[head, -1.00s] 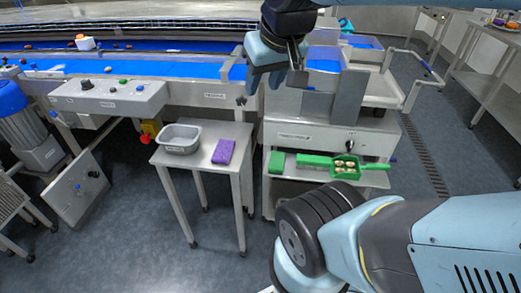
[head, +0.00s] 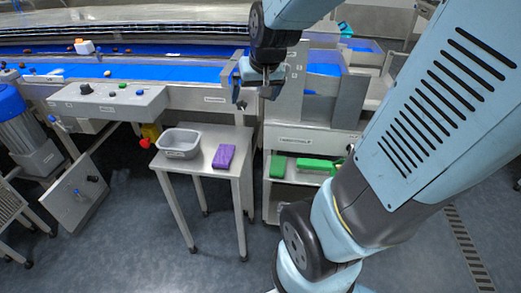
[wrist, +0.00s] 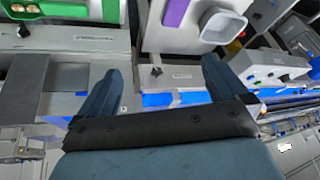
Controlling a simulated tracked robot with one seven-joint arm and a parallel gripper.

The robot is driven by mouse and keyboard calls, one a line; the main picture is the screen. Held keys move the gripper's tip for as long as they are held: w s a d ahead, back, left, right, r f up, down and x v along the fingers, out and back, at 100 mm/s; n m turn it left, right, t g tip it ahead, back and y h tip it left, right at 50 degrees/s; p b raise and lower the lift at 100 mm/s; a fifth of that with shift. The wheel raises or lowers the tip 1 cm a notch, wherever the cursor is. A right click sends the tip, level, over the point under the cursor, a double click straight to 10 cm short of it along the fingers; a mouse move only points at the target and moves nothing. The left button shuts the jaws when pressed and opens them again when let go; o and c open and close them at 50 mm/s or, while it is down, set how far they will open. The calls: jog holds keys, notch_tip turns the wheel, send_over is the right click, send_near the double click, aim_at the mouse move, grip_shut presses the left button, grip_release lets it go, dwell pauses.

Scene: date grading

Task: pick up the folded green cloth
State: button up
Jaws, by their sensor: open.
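The folded green cloth (head: 278,167) lies on the left part of the low shelf of the grey cabinet, left of a green scoop (head: 315,165). My gripper (head: 256,93) is open and empty, well above the cloth and slightly left of it, in front of the blue conveyor. In the wrist view, my gripper (wrist: 161,70) has its two fingers spread with nothing between them. The scoop with pale pieces in it (wrist: 45,10) shows at the top left there; I cannot pick out the cloth clearly in that view.
A small steel table (head: 202,170) left of the cabinet holds a grey tub (head: 179,153) and a purple cloth (head: 223,157). The cabinet's panel (head: 310,139) overhangs the shelf (head: 300,179). My arm covers the shelf's right end. The floor in front of the small table is clear.

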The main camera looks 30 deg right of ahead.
jog(key=w+d+f+m, duration=0.25)
jog(key=w+f, duration=0.35)
jog(key=f, duration=0.3)
jog(key=m+g+h, duration=0.2)
jog(key=h, duration=0.1)
send_near(277, 166)
jog(key=x, duration=0.3)
jog(key=shift+f, duration=0.4)
jog(key=shift+x, duration=2.6)
jog(key=shift+d, duration=0.1)
jog(key=c, duration=1.1)
